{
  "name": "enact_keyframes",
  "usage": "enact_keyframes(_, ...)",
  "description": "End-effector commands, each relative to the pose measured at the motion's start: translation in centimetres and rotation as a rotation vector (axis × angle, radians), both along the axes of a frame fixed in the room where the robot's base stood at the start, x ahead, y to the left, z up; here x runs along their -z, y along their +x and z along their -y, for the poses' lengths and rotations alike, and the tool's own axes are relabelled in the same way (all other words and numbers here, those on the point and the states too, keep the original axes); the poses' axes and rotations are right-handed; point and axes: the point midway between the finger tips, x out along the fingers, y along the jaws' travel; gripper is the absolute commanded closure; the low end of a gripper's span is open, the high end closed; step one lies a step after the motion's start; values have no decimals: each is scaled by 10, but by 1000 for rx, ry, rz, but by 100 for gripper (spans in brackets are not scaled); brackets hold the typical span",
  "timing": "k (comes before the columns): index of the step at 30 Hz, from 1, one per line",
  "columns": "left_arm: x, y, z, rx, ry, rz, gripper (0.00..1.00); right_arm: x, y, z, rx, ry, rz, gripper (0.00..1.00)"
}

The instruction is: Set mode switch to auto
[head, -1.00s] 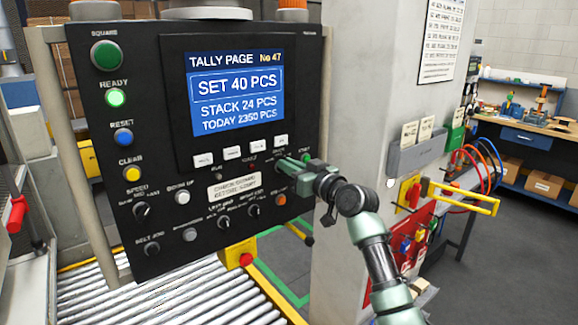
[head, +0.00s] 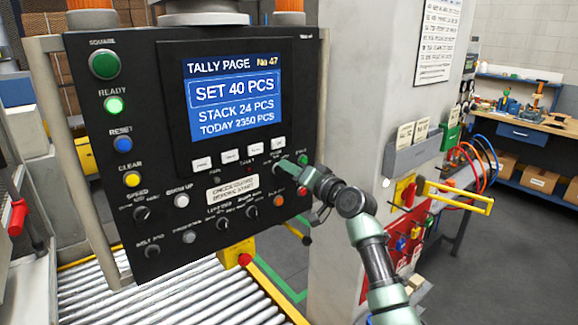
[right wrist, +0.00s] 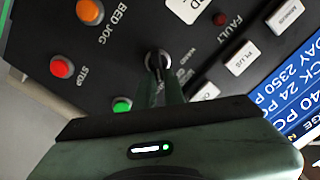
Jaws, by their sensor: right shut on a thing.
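The mode switch is a small black knob at the right of the dark control panel, below the screen's right corner. It shows best in the right wrist view (right wrist: 158,62), with small labels beside it that I cannot read. My right gripper (head: 283,168) reaches it from the right and is shut on the knob. In the right wrist view the gripper's finger (right wrist: 171,90) meets the knob and hides part of it. The knob's pointer direction is not clear. My left gripper is not in view.
Beside the switch are a green start button (right wrist: 122,104), a red stop button (right wrist: 62,68) and an orange bed jog button (right wrist: 90,12). White keys (head: 253,150) run below the screen (head: 235,95). A grey pillar (head: 365,130) stands right of the panel.

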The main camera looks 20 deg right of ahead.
Motion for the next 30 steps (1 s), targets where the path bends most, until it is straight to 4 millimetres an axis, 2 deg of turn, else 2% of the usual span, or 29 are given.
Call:
enact_keyframes(20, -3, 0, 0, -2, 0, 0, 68, 3, 0, 1, 0, 66, -27, 100)
enact_keyframes(21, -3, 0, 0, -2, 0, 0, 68, 3, 0, 1, 0, 66, -27, 84)
enact_keyframes(23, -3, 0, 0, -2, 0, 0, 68, 3, 0, 1, -1, 66, -26, 68)
enact_keyframes(30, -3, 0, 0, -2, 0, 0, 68, 2, 0, 1, 0, 64, -25, 68)
